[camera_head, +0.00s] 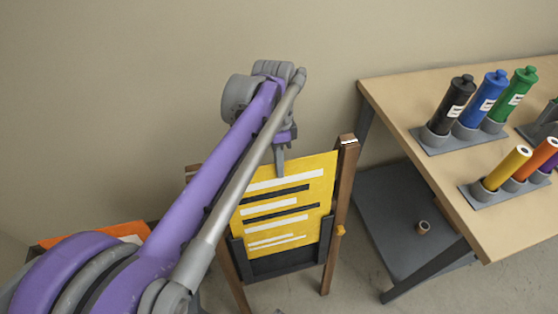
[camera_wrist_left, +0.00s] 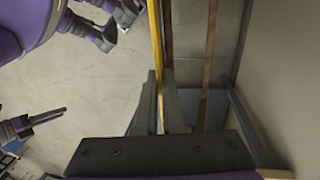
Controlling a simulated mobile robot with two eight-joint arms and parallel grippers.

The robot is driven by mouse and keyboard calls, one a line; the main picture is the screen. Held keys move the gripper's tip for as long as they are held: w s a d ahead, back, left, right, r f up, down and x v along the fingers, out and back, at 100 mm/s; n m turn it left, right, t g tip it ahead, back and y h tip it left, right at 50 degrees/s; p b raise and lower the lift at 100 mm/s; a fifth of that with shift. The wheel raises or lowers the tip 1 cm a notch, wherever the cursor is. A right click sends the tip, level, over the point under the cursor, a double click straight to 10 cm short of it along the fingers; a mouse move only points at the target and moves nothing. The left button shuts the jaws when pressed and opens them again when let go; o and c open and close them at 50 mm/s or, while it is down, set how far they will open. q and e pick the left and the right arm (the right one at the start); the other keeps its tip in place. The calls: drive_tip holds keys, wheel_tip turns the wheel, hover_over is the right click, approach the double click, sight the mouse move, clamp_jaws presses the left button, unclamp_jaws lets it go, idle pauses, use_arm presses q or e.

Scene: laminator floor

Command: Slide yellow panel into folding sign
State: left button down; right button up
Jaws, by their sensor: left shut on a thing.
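The yellow panel (camera_head: 318,187), with white and black stripes, stands nearly upright at the wooden folding sign (camera_head: 344,190). Its lower part is between the dark side guides of the sign's black holder (camera_head: 285,264); I cannot tell how deep its lower edge sits. My left gripper (camera_head: 280,170) is shut on the panel's top edge. In the left wrist view, the panel shows edge-on as a yellow strip (camera_wrist_left: 155,40) between the fingers (camera_wrist_left: 160,95). What looks like my right gripper (camera_wrist_left: 45,118) shows at the left of that view; its opening is unclear.
A wooden table (camera_head: 400,90) at the right carries black, blue and green bottles (camera_head: 490,97) and several coloured tubes (camera_head: 506,168) in grey holders. A small brown roll (camera_head: 423,228) lies on the grey shelf below. An orange thing (camera_head: 90,235) is behind my left arm. The wall is close behind.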

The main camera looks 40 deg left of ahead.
sight(280, 180)
use_arm(q)
drive_tip(key=shift+s+d+f+b, duration=0.35)
drive_tip(key=shift+f+b, duration=0.9)
drive_tip(key=shift+f, duration=1.3)
drive_tip(key=shift+s+d+f+b, duration=0.3)
drive_tip(key=shift+f+b, duration=1)
drive_tip(key=shift+f, duration=1.2)
drive_tip(key=shift+s+d+f+b, duration=0.3)
drive_tip(key=shift+f+b, duration=0.95)
drive_tip(key=shift+f, duration=1.3)
drive_tip(key=shift+w+d, duration=0.1)
drive_tip(key=c, duration=0.9)
unclamp_jaws()
drive_tip(key=shift+c, duration=0.2)
drive_tip(key=shift+r, duration=0.1)
drive_tip(key=r+p, duration=0.1)
drive_tip(key=r, duration=0.2)
drive_tip(key=a+r, duration=0.1)
drive_tip(key=r, duration=0.3)
drive_tip(key=w+r+p, duration=0.1)
drive_tip(key=r, duration=0.2)
drive_tip(key=shift+w+a+r+p, duration=0.1)
drive_tip(key=shift+a+r+p, duration=0.15)
drive_tip(key=shift+r+p, duration=0.05)
